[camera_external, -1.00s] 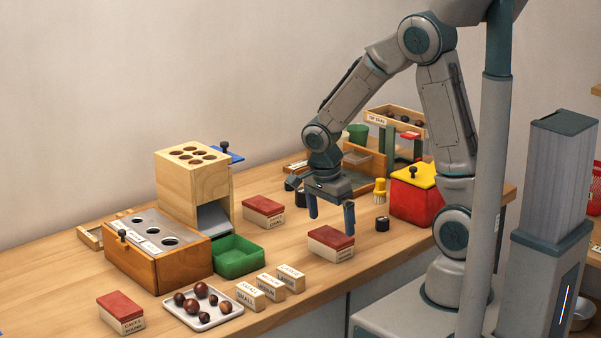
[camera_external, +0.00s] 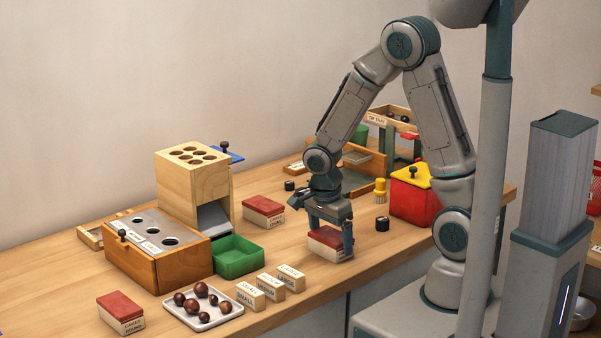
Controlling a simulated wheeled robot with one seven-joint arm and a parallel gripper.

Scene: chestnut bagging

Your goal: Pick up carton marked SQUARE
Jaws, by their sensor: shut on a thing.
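My gripper (camera_external: 331,236) is lowered around a carton (camera_external: 326,251) with a red top and pale sides near the front edge of the table. Its fingers are shut on the carton's sides, and the carton appears still on the table. The print on this carton is too small to read. Two similar red-topped cartons stand apart from it. One carton (camera_external: 263,216) is behind the green tray, and another carton (camera_external: 121,319) is at the front left. Their markings are not clearly legible.
A green tray (camera_external: 239,270), a white plate (camera_external: 222,318) of chestnuts and several labelled wooden blocks (camera_external: 271,285) lie left of my gripper. A wooden box with holes (camera_external: 192,190) stands behind. A red box with a yellow top (camera_external: 413,212) and a small black cylinder (camera_external: 382,224) are to the right.

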